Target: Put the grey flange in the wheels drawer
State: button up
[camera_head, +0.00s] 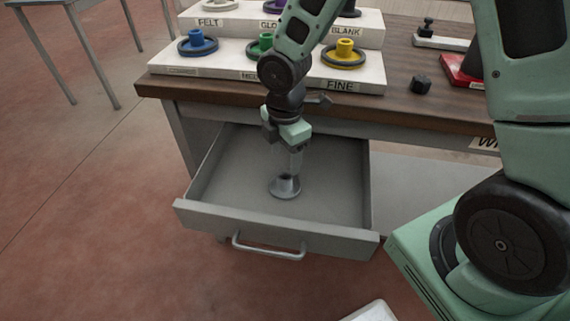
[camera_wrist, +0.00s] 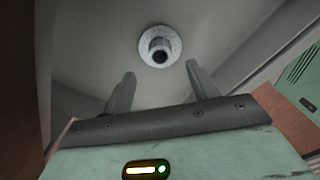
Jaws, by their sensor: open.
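The grey flange (camera_head: 285,187) lies in the open grey drawer (camera_head: 240,208), on its floor. It is a round disc with a raised hub. In the wrist view the flange (camera_wrist: 160,46) is just beyond my fingertips, clear of the drawer walls. My gripper (camera_head: 295,165) is above the flange inside the drawer, pointing down. In the wrist view my gripper (camera_wrist: 160,72) has its two fingers apart with nothing between them. In the head view the fingers overlap the flange's hub.
The drawer's handle (camera_head: 268,248) faces front. Above, the wooden bench (camera_head: 420,100) holds stepped white racks (camera_head: 215,68) with coloured wheels, a dark knob (camera_head: 421,84) and a red block (camera_head: 458,72). The rest of the drawer floor is bare.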

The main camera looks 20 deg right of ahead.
notch_tip(320, 180, up, 5)
jog(key=s+a+r+m, duration=0.3)
jog(key=s+m, duration=0.3)
jog(key=s, duration=0.3)
jog(key=s+a+r+m, duration=0.3)
jog(key=s+r+m, duration=0.2)
jog(key=s, duration=0.5)
jog(key=shift+s+a+r+m+y+p, duration=0.2)
jog(key=shift+s+r+m+y+p, duration=0.15)
jog(key=shift+m, duration=0.25)
jog(key=shift+w, duration=0.1)
notch_tip(320, 180, up, 8)
jog(key=p, duration=0.7)
jog(key=shift+f+p, duration=0.25)
jog(key=shift+p, duration=0.1)
